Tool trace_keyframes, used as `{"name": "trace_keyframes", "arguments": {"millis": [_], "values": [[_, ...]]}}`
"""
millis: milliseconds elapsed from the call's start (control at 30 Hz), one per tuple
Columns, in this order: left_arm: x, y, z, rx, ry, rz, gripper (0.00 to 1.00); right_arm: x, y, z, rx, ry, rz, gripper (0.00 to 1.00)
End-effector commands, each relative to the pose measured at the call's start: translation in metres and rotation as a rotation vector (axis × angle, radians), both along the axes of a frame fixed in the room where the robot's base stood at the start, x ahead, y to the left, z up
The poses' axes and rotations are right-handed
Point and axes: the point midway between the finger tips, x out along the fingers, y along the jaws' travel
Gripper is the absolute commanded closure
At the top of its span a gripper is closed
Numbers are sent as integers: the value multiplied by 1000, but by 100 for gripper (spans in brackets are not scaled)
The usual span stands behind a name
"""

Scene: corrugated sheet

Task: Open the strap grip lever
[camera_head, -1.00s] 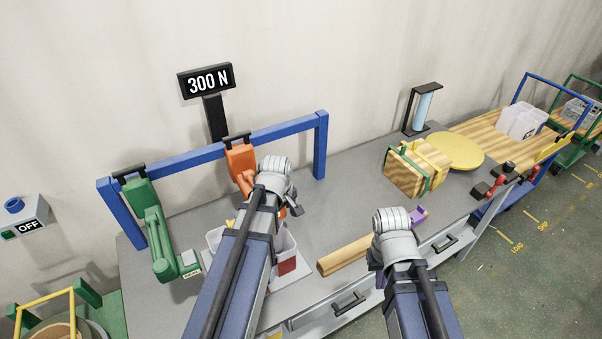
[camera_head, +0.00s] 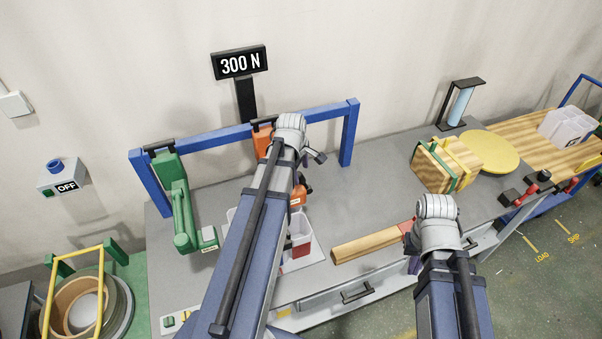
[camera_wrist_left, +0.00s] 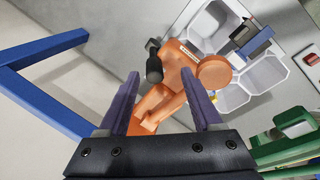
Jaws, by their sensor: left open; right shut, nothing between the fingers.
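An orange tool (camera_head: 262,140) with a black top bracket hangs on the blue frame, largely hidden behind my left arm. In the left wrist view the orange tool (camera_wrist_left: 175,65) has a round disc (camera_wrist_left: 213,72) and a black handle (camera_wrist_left: 154,62). I cannot tell which part is the strap grip lever. My left gripper (camera_wrist_left: 161,98) is open, its purple fingers either side of the tool's orange lower part. I cannot tell whether they touch it. My right gripper (camera_head: 412,250) is shut and empty, mostly hidden by its wrist beside the wooden bar (camera_head: 365,245).
A green tool (camera_head: 180,205) hangs at the frame's (camera_head: 205,138) left. White bins (camera_head: 303,228) stand below the orange tool. A strapped wooden block (camera_head: 432,165) and yellow disc (camera_head: 488,150) are at right. A display (camera_head: 240,63) reads 300 N. The middle back bench is clear.

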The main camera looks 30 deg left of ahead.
Motion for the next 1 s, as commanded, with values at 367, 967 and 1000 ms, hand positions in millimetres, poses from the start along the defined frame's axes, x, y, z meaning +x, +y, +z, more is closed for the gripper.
{"name": "trace_keyframes", "arguments": {"millis": [367,967,1000], "values": [[2,22,11,-21,-23,113,34,0,0,10,0,0,-1,100],[14,23,-36,-21,-22,110,34,0,0,-37,-1,-1,1,100],[16,24,-41,-21,-22,110,34,0,0,-42,-1,-1,2,100]]}}
